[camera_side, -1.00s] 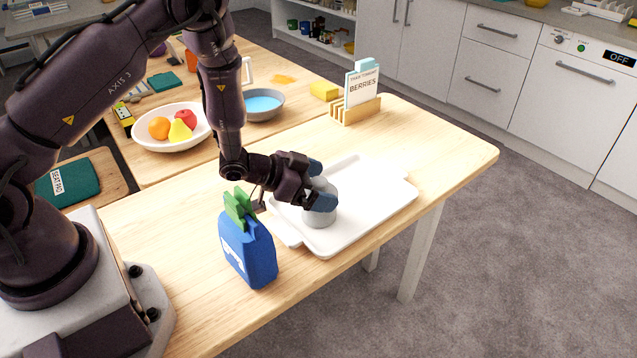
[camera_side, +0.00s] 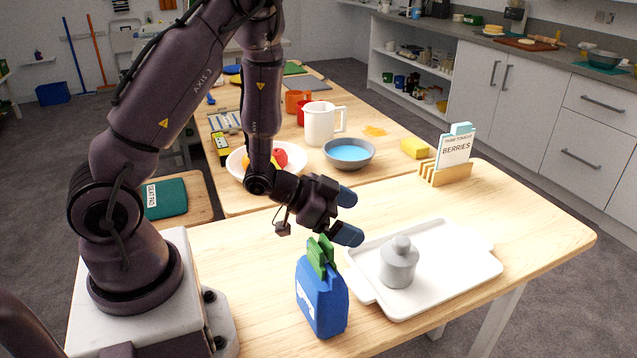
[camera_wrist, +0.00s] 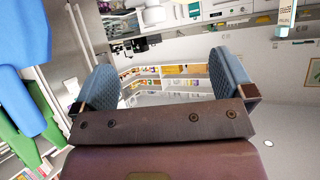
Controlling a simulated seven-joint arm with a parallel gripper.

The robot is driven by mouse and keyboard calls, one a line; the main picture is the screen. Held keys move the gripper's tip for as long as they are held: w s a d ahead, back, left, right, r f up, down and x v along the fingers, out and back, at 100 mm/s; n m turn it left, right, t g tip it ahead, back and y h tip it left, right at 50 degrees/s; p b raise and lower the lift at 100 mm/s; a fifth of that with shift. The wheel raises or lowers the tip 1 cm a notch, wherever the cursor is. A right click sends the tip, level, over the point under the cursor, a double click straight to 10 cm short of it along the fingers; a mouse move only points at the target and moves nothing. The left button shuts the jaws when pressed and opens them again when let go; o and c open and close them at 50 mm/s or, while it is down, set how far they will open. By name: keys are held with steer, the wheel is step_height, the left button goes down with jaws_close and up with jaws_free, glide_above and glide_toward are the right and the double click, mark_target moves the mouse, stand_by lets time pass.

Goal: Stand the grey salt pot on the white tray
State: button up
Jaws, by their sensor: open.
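The grey salt pot (camera_side: 398,262) stands upright on the white tray (camera_side: 452,268), towards the tray's left side. It has a round knob on top. My gripper (camera_side: 348,215) is open and empty, above and to the left of the pot, clear of it. In the wrist view my gripper (camera_wrist: 162,85) shows its two blue fingers apart with nothing between them. The pot and tray are not seen in the wrist view.
A blue bag with a green clip (camera_side: 322,295) stands just left of the tray, below my gripper. A wooden card holder (camera_side: 446,172) stands behind the tray. A fruit bowl (camera_side: 238,165), a white jug (camera_side: 320,122) and a grey bowl (camera_side: 349,153) stand farther back.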

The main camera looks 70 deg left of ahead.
step_height(320, 180, up, 12)
steer(key=a+r+n+g+y, duration=0.1)
steer(key=a+n+y, duration=0.2)
steer(key=y, duration=0.2)
steer(key=s+d+r+g, duration=0.2)
steer(key=s+d+r, duration=0.1)
steer(key=s, duration=0.4)
steer(key=s+d+r+n+g, duration=0.1)
steer(key=s+d+r+g, duration=0.1)
steer(key=s+r, duration=0.4)
steer(key=shift+s+d+n+g+h, duration=0.3)
steer(key=shift+s+d, duration=0.5)
steer(key=shift+s, duration=0.35)
